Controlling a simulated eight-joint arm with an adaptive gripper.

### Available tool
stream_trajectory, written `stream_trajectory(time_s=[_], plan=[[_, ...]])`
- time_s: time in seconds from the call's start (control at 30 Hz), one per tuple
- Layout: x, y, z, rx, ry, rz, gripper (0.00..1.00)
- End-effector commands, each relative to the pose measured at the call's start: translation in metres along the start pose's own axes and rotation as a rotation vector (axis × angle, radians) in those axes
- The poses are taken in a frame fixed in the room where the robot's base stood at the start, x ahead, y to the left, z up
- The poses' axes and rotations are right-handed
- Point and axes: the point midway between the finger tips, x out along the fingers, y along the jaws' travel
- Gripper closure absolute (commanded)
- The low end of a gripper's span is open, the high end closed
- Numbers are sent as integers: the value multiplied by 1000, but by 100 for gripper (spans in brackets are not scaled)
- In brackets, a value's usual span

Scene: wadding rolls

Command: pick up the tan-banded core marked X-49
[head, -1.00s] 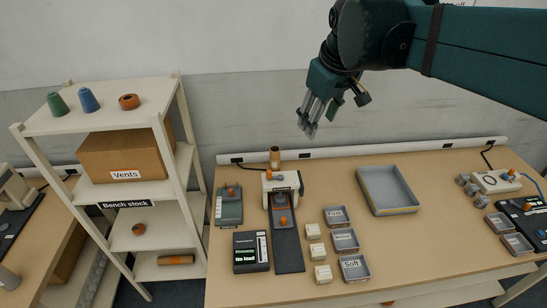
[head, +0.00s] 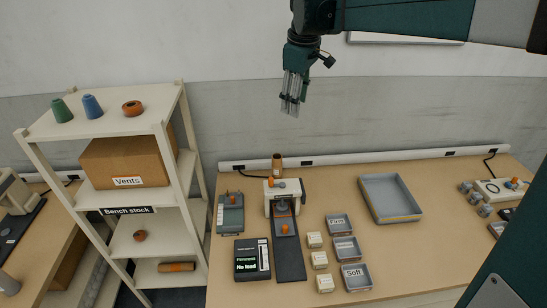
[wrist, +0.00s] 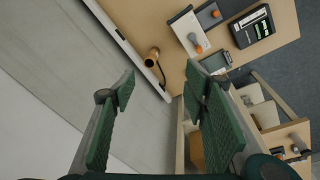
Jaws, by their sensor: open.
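My gripper (head: 290,106) hangs open and empty in front of the wall, high above the back of the bench. Its two green-padded fingers (wrist: 160,90) stand wide apart in the wrist view. An upright tan-brown core (head: 276,163) stands at the back edge of the bench, below my gripper; it also shows between and beyond the fingers in the wrist view (wrist: 153,54). Another orange-brown core (head: 177,267) lies on the shelf's low board. No mark X-49 is readable on either core, and I cannot tell which carries it.
A white press (head: 283,196) stands on the bench just in front of the upright core, with a grey device (head: 230,212) to its left. A grey tray (head: 365,191) lies to the right. A shelf unit (head: 130,122) with cones and a box stands left.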

Motion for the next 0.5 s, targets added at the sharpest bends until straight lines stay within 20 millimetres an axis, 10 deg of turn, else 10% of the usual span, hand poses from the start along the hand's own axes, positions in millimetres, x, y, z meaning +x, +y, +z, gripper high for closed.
stream_trajectory(time_s=[0.5], plan=[[57, 51, -68, -220, -58, -86, 55]])
